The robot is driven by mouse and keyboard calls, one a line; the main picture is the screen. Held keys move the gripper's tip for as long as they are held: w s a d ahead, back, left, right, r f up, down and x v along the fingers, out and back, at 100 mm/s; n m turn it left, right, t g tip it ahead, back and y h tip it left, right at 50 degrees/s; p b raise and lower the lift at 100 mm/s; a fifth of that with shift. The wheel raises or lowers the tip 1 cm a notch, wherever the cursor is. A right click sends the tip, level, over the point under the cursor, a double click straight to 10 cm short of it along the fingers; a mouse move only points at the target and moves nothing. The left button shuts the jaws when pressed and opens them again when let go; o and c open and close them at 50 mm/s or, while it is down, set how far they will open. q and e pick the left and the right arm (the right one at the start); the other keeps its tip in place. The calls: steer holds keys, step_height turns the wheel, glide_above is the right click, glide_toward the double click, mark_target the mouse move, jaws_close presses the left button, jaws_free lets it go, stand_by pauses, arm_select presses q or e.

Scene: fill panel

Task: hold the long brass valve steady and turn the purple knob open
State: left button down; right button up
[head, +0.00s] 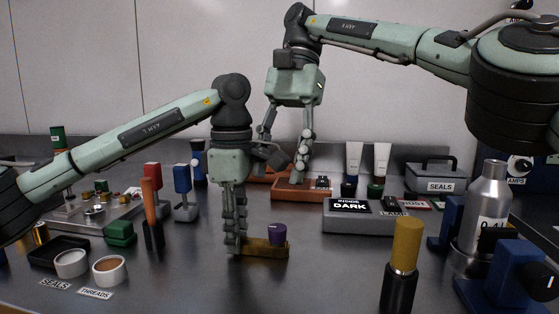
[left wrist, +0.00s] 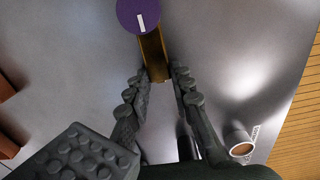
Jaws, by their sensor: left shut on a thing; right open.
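The long brass valve (head: 265,250) lies on the grey bench top, with the round purple knob (head: 278,234) on its right part. My left gripper (head: 236,247) points down and is shut on the valve's left end. In the left wrist view, the fingers (left wrist: 159,88) stand on either side of the brass body (left wrist: 153,52). The knob (left wrist: 137,14) there carries a white mark running roughly along the valve; its top edge is cut off. My right gripper (head: 284,155) is open and empty, raised behind and above the valve.
A cup of threads (head: 110,271) and a cup of seals (head: 71,263) stand front left. A yellow-topped black cylinder (head: 403,263) stands front right. A grey box marked DARK (head: 360,219) is right of the knob. Bench around the valve is clear.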

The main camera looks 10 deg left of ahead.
stand_by(0.4)
arm_select(q)
steer(key=c, duration=1.3)
jaws_free()
steer(key=shift+o, duration=0.2)
steer(key=shift+r, duration=0.1)
